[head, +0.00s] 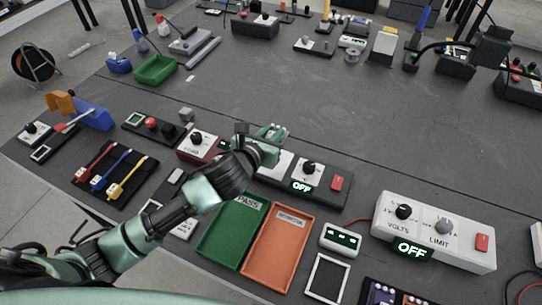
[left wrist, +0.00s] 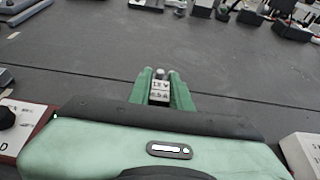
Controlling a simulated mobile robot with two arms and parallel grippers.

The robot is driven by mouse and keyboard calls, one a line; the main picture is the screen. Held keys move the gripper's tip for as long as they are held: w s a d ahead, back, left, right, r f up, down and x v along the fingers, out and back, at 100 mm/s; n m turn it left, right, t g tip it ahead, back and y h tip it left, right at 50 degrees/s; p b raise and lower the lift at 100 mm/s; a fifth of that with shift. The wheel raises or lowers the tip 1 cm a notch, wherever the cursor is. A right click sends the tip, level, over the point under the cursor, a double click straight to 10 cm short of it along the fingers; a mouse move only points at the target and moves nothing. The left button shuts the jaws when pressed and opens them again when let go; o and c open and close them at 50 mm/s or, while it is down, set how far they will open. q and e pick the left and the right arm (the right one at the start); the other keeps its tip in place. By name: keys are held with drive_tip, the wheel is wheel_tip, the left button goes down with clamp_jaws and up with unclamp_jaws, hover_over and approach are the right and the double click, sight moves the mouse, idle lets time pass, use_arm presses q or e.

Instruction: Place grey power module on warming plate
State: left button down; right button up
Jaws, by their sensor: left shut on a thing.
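My left gripper (head: 273,133) reaches in from the left, above the middle of the bench. In the left wrist view its green fingers (left wrist: 160,92) are shut on a small pale grey block with dark lettering, which looks like the grey power module (left wrist: 160,90). In the head view the gripper mostly hides that block. No warming plate can be picked out for certain. My right gripper is not in view.
A green tray (head: 222,240) and an orange tray (head: 272,255) lie in front. A white VOLTS and LIMIT box (head: 445,222) stands right, showing OFF. A small grey block (head: 186,115) stands by a dark button box (head: 150,128).

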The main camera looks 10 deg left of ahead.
use_arm(q)
wheel_tip(320, 180, down, 5)
drive_tip(key=shift+f, duration=0.1)
drive_tip(key=shift+f+b, duration=0.4)
drive_tip(key=shift+f, duration=1.95)
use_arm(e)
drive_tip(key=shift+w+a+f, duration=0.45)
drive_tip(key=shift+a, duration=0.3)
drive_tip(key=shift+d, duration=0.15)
use_arm(q)
drive_tip(key=c, duration=1.3)
unclamp_jaws()
drive_tip(key=shift+f, duration=0.1)
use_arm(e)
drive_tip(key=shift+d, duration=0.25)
use_arm(q)
drive_tip(key=v, duration=1.2)
drive_tip(key=shift+a, duration=0.1)
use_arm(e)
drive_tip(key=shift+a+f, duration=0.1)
